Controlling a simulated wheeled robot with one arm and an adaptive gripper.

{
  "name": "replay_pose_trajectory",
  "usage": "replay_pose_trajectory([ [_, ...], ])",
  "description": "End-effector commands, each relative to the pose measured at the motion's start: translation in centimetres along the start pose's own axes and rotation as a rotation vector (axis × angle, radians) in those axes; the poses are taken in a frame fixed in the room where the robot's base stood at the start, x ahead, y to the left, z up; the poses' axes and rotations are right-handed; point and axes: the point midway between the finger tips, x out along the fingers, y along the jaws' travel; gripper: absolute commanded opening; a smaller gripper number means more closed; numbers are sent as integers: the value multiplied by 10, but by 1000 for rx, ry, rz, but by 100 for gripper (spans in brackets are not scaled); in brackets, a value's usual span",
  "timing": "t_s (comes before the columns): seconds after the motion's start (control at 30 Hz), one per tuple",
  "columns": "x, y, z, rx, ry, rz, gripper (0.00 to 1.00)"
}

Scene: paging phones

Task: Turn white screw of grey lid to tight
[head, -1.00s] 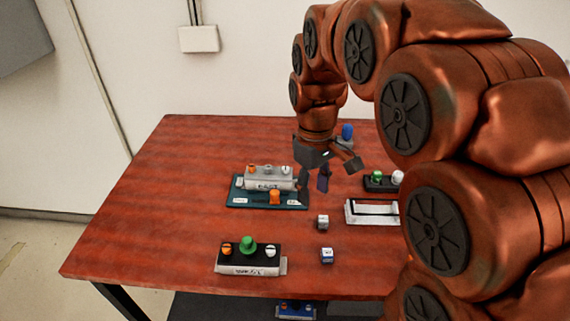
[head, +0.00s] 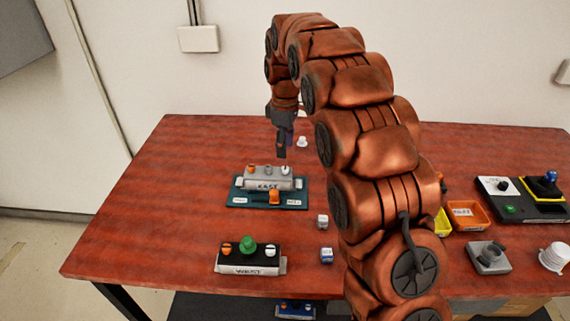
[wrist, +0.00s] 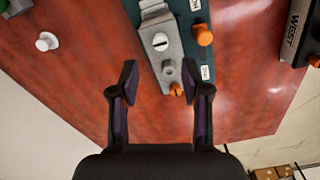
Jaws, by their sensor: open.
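The grey lid (head: 265,184), marked EAST, sits on a teal base (head: 238,204) near the middle of the table. Its top carries an orange screw (head: 252,170), a grey post (head: 268,170) and the white screw (head: 286,169). In the wrist view the white screw (wrist: 160,41) shows a dark slot, beyond the fingertips and between their lines. The grey lid (wrist: 176,52) and orange screw (wrist: 176,90) also show there. My gripper (head: 282,152) points down above and behind the lid's right end. In the wrist view my gripper (wrist: 159,68) is open and empty.
An orange knob (head: 274,197) stands on the teal base's front. A black box marked WEST (head: 248,260) with a green knob is nearer. A white peg (head: 302,142) stands behind. The table's left side is clear.

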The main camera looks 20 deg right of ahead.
Motion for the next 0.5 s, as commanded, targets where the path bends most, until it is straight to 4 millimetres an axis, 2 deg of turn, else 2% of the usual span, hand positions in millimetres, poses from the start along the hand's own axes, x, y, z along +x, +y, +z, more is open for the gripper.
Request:
replay_pose_trajectory([
  [0.5,62,-1,1,2,-3,-3,47],
])
